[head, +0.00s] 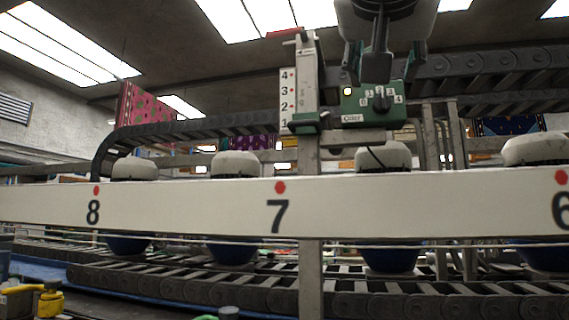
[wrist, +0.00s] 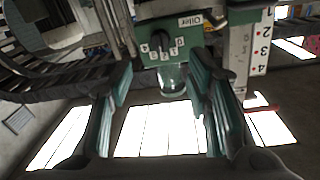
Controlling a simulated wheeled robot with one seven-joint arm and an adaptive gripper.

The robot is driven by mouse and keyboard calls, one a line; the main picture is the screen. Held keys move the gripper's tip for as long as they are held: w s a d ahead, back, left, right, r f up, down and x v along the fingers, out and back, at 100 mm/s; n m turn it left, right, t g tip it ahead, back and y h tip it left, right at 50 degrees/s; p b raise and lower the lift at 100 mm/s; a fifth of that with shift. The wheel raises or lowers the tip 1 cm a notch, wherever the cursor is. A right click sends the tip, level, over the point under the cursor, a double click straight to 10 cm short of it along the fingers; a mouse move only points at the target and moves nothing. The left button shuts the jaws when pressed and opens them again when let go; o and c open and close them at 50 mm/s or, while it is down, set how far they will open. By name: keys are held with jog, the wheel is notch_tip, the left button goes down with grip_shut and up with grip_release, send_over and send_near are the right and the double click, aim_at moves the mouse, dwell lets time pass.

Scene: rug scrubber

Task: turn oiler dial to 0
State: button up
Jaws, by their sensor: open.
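The green oiler box (head: 352,107), labelled "Oiler", is mounted on a post above the white beam. Its small dark dial (head: 380,102) is on the front, with white number marks around it. The dial also shows upside down in the wrist view (wrist: 163,49), near the top middle. I cannot clearly read which number it points to. My gripper (head: 384,66) is open, just above the box in the head view. In the wrist view my gripper (wrist: 163,82) has its green-padded fingers spread left and right. The dial lies between and beyond them, untouched.
A vertical post with a numbered scale (head: 288,98) stands just left of the box. The long white beam (head: 180,203) with red dots runs across below. Cable chain (head: 475,68) passes behind at right. White-capped brush units (head: 235,163) line the machine.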

aim_at(382, 100)
jog(key=x, duration=1)
jog(key=shift+w, duration=0.25)
jog(key=shift+c, duration=0.2)
grip_shut()
